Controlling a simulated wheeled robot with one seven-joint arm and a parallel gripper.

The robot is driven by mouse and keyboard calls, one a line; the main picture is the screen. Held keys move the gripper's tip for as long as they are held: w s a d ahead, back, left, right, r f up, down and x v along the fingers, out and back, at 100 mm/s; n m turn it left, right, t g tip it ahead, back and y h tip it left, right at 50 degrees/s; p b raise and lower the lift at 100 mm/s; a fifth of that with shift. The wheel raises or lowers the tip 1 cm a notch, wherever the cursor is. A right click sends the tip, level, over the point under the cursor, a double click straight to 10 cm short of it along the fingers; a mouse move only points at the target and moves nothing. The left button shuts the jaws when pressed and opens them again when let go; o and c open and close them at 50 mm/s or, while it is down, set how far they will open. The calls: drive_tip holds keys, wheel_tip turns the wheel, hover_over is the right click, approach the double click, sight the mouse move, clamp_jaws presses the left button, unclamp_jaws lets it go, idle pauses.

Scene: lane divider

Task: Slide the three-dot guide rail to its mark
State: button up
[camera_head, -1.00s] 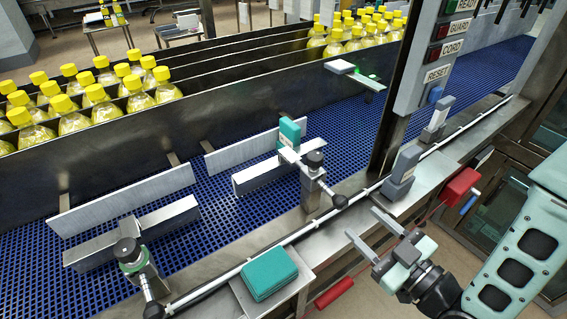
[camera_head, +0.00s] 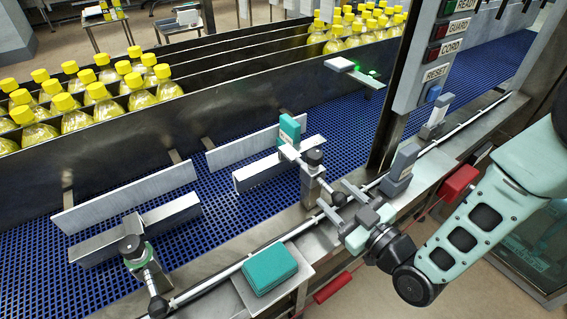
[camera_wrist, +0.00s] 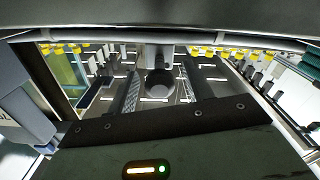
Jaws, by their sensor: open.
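No dots are legible, so I cannot tell which has three; no mark is readable either. Each rail joins a clamp post on the front edge, the left clamp (camera_head: 133,250) and the right clamp (camera_head: 313,172). My gripper (camera_head: 336,196) is open beside the right clamp, its fingers on either side of the black ball knob (camera_head: 339,199). In the wrist view a dark round end (camera_wrist: 158,84) shows between the fingers; contact cannot be told.
A teal box (camera_head: 270,268) lies on a front plate. A grey block (camera_head: 401,163) stands just right of my gripper. A control panel post (camera_head: 422,65) rises behind. Yellow-capped bottles (camera_head: 75,112) fill the far lanes. A teal block (camera_head: 289,129) sits by the right rail.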

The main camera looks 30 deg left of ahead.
drive_tip(key=c, duration=1)
drive_tip(key=shift+b+v, duration=0.5)
drive_tip(key=shift+v, duration=1.15)
drive_tip(key=o, duration=1.1)
drive_tip(key=shift+c, duration=0.2)
drive_tip(key=p+v, duration=0.1)
drive_tip(key=v, duration=1.6)
drive_tip(key=shift+d, duration=0.2)
drive_tip(key=shift+s+f, duration=0.1)
